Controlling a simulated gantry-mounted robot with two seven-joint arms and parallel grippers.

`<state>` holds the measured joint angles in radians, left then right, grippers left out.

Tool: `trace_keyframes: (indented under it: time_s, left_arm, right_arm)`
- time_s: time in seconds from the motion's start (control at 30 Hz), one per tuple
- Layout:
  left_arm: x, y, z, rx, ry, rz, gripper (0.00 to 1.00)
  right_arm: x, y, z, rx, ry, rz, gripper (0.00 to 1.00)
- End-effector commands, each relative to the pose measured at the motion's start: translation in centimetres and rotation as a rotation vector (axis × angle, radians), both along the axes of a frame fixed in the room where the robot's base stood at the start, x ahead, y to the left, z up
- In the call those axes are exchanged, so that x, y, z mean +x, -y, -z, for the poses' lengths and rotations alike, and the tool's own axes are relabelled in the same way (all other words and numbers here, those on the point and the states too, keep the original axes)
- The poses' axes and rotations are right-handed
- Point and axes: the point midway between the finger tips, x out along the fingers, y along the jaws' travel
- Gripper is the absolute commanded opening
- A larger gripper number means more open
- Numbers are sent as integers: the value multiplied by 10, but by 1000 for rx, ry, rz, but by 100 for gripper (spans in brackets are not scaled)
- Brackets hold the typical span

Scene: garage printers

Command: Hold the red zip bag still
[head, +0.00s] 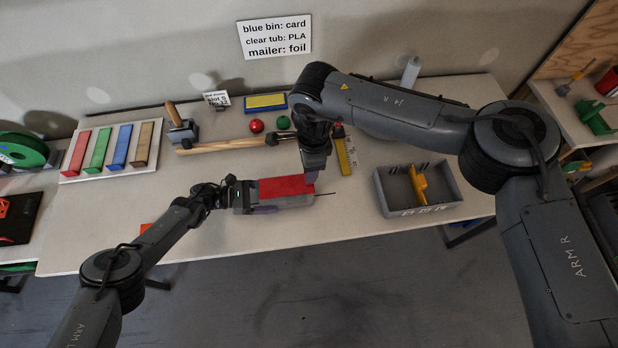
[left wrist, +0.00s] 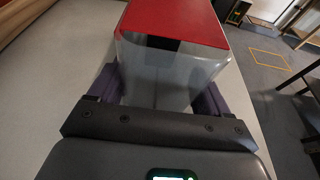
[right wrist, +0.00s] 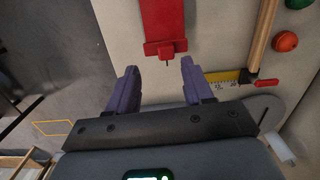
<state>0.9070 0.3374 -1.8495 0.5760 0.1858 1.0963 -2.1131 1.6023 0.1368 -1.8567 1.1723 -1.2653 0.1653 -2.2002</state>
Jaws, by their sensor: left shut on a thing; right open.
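The red zip bag (head: 288,186) lies near the table's front edge in the head view, with a red top and a clear grey body. My left gripper (head: 256,200) is shut on its left end. In the left wrist view the bag (left wrist: 172,62) sits between the two purple fingers. My right gripper (head: 311,178) is open and empty above the bag's right end. In the right wrist view the bag's red strip (right wrist: 163,18) ends in a red tab with a small pin, just beyond the open fingertips (right wrist: 159,70) and apart from them.
A grey divided bin (head: 385,196) with a yellow piece stands to the right. A yellow ruler (head: 346,155), a wooden-handled tool (head: 225,146), a red ball (head: 256,126) and a green ball (head: 283,122) lie behind the bag. Coloured bars on a white board (head: 75,176) are at left.

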Motion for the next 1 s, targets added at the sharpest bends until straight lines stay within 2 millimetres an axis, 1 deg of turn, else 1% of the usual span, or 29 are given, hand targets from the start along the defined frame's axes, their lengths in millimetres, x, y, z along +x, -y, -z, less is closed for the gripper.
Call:
trace_keyframes:
  time_s: [0.03, 0.13, 0.27, 0.37, 0.8, 1.0]
  left_arm:
    - [-2, -2, 4, 7, -7, -3, 17]
    - [-2, -2, 4, 7, -7, -3, 17]
    - [-2, -2, 4, 7, -7, -3, 17]
    - [-2, -2, 4, 7, -7, -3, 17]
    - [-2, -2, 4, 7, -7, -2, 17]
    - [-2, -2, 4, 7, -7, -2, 17]
  right_arm:
    - [4, 0, -5, -22, 2, 14, 51]
    - [8, 0, -10, -48, -3, 40, 51]
    - [10, 1, -7, -63, -5, 56, 51]
    - [10, 1, 1, -66, -7, 59, 51]
    - [10, 1, 53, -64, -6, 58, 51]
    - [10, 1, 69, -64, -6, 57, 51]
